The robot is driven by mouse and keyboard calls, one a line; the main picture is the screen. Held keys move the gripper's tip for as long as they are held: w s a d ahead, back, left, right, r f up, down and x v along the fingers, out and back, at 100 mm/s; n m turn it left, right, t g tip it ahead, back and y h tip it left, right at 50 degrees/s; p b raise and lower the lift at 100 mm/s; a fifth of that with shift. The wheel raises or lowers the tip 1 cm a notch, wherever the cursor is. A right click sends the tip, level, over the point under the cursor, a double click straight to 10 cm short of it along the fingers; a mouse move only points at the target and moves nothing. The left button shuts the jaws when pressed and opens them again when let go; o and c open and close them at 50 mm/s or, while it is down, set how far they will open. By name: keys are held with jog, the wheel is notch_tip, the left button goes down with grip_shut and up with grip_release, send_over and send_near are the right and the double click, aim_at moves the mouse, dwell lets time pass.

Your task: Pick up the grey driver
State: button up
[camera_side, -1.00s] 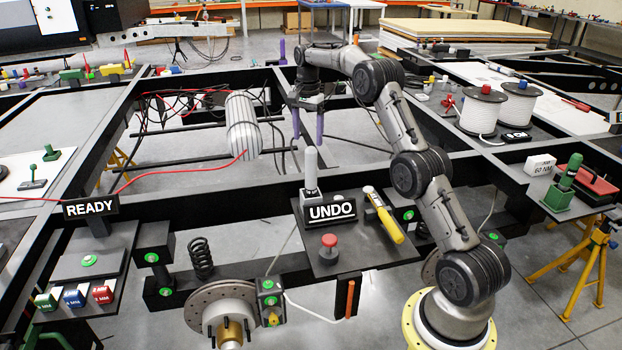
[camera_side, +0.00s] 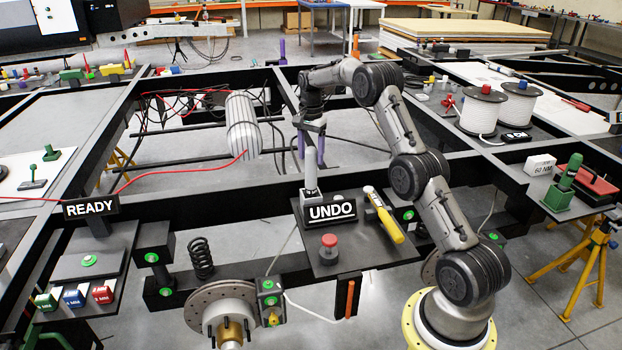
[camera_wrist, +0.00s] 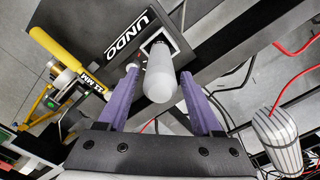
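The grey driver (camera_side: 310,180) stands upright in its holder behind the black UNDO sign (camera_side: 331,211). In the wrist view its pale rounded end (camera_wrist: 160,82) points towards the camera. My gripper (camera_side: 311,160) is at the upper part of the driver, with its purple fingers pointing down. In the wrist view my gripper (camera_wrist: 159,72) is open, one finger on each side of the driver. A gap shows between the driver and each finger there. The driver's lower end is hidden in the holder.
A yellow-handled tool (camera_side: 385,220) lies right of the sign, and a red button (camera_side: 329,243) sits in front. A striped, silver-white cylinder (camera_side: 242,125) with red and black cables is at the left. Black chassis beams surround the area.

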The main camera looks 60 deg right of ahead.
grip_shut()
dwell(1.0)
jog(key=shift+r, duration=0.15)
